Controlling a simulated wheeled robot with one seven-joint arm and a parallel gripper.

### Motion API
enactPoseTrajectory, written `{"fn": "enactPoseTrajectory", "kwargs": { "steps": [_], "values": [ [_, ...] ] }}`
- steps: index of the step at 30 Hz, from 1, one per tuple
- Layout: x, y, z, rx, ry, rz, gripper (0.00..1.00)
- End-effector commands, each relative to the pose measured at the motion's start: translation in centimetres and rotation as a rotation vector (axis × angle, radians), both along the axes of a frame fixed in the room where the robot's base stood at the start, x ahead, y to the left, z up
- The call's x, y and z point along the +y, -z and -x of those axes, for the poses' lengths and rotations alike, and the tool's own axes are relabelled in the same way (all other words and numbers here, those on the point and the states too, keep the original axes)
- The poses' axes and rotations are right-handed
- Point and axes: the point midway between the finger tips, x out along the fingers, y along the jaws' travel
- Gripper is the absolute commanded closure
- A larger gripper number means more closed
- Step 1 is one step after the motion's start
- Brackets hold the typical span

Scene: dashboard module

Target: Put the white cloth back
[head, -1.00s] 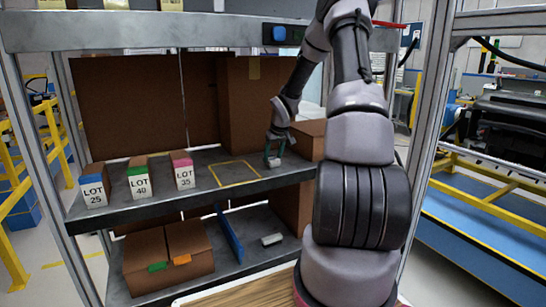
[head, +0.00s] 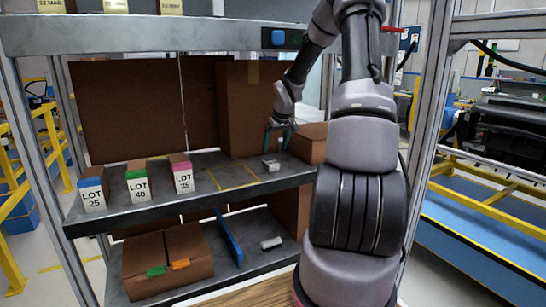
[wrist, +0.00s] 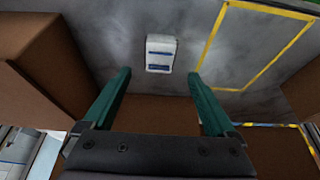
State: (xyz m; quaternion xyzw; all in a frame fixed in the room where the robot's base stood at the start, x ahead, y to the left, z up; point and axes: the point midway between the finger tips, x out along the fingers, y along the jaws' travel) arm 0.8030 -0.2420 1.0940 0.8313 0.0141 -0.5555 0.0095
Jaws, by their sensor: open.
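The white cloth (head: 270,164) is a small, flat, folded-looking white piece on the middle shelf. It lies just right of the yellow outline (head: 236,177), outside it. In the wrist view the cloth (wrist: 160,53) shows blue stripes and lies flat on the grey shelf, apart from the outline (wrist: 222,45). My gripper (head: 277,147) is just above and behind the cloth. In the wrist view its green fingers (wrist: 160,73) are spread and empty, with the cloth beyond their tips and between their lines.
Lot boxes 25 (head: 93,194), 40 (head: 138,184) and 35 (head: 181,177) stand left of the outline. A brown carton (head: 308,143) is close to the right of my gripper. A white roll (head: 271,242) and blue divider (head: 229,238) are on the lower shelf.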

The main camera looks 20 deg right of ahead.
Motion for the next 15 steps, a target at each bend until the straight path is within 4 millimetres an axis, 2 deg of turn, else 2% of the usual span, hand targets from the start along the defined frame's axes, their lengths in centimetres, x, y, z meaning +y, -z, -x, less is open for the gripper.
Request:
{"fn": "enactPoseTrajectory", "kwargs": {
  "steps": [3,10,13,15],
  "values": [
    [-0.2,-2.3,0.9,-0.002,0.002,0.002,0.09],
    [0.0,-4.5,1.9,0.000,0.002,0.001,0.09],
    [0.8,-5.6,2.6,0.004,0.005,0.014,0.09],
    [1.9,-7.0,3.6,0.006,0.015,0.032,0.09]
  ]
}}
